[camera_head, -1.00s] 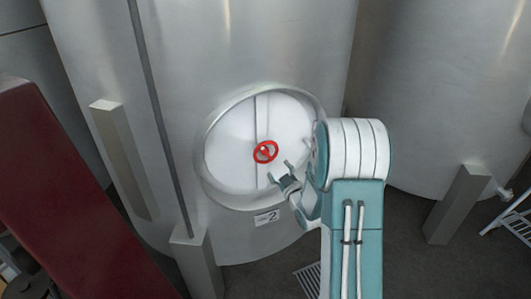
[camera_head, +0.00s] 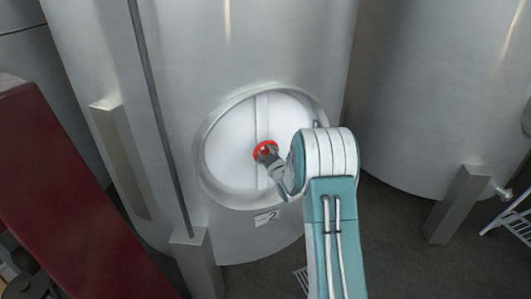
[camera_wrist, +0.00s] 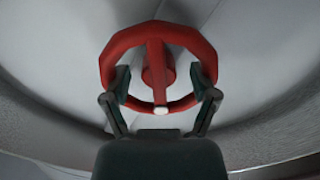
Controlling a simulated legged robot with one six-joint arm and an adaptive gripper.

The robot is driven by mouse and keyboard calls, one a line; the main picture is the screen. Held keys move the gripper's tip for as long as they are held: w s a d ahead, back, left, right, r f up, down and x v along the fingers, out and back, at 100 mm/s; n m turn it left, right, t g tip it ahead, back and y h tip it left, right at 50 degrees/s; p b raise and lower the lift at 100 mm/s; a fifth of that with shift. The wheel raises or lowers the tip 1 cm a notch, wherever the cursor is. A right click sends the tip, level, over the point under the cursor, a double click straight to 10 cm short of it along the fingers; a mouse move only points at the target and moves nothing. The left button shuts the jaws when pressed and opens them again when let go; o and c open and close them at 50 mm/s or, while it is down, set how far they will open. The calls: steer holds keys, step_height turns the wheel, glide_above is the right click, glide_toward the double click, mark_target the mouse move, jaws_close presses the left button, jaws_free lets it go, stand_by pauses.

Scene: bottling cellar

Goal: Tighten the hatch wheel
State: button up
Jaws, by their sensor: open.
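The red hatch wheel (camera_head: 264,149) sits at the middle of the round white hatch (camera_head: 229,156) on the steel tank. In the wrist view the wheel (camera_wrist: 204,58) fills the upper middle, with one spoke through its hub and a pale knob at the lower rim. My gripper (camera_wrist: 161,92) is open. Its two fingers stand left and right inside or in front of the lower part of the ring; whether they touch it I cannot tell. In the head view my gripper (camera_head: 266,154) overlaps the wheel and hides part of it.
A raised metal rim (camera_head: 199,160) surrounds the hatch. A label with "2" (camera_head: 267,218) is below it. A second tank (camera_head: 440,90) stands at the right, a dark red block (camera_head: 60,190) at the left. A white rack (camera_head: 512,222) is at the far right.

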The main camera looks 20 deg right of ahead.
jaws_close()
steer(key=shift+m, duration=0.3)
steer(key=m, duration=1.1)
steer(key=shift+d+m, duration=0.15)
steer(key=shift+m, duration=0.15)
steer(key=m, duration=0.6)
steer(key=shift+f, duration=0.1)
steer(key=m, duration=0.5)
steer(key=shift+d+f+m, duration=0.1)
steer(key=shift+f+m, duration=0.05)
steer(key=shift+m, duration=0.25)
steer(key=shift+s, duration=0.1)
